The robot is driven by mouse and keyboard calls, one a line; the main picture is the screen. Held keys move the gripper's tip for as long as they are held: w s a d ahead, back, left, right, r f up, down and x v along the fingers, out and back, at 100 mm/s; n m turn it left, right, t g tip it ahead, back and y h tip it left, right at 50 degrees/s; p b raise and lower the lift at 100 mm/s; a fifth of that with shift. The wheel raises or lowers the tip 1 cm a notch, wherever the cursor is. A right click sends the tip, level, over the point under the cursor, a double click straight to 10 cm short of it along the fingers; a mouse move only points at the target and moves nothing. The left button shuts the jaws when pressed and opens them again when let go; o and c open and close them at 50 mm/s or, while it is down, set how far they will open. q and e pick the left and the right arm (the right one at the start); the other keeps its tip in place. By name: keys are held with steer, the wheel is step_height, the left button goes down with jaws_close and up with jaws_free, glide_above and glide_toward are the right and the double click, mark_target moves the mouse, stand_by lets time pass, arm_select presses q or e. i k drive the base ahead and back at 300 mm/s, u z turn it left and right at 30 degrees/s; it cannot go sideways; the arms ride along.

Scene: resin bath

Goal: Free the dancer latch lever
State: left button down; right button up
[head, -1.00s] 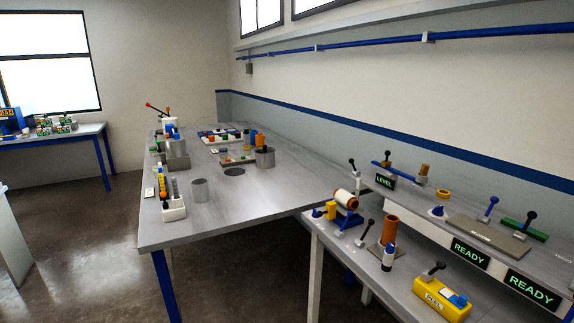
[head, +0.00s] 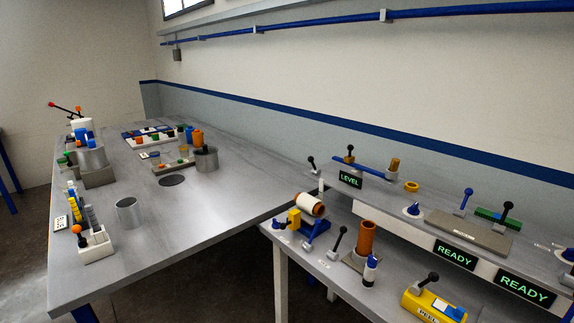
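Several black-knobbed levers stand on the right bench, and I cannot tell for certain which is the dancer latch lever. One lever (head: 312,163) stands at the left end of the raised shelf, near the green-lit LEVEL sign (head: 350,179). A blue bar (head: 361,167) lies behind that sign, with a copper-coloured cylinder (head: 394,165) at its right end. Another black-knobbed lever (head: 337,240) leans on the lower bench beside an upright brown tube (head: 366,238). Neither of my grippers is in view.
A white-and-orange roll (head: 310,204), a yellow PEEL block (head: 433,307) and two READY signs (head: 455,254) occupy the right bench.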

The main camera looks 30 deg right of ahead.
mark_target(310, 159)
steer(key=z, duration=0.25)
steer(key=i, duration=0.75)
steer(key=z, duration=1.15)
steer(key=i, duration=0.5)
steer(key=z, duration=0.6)
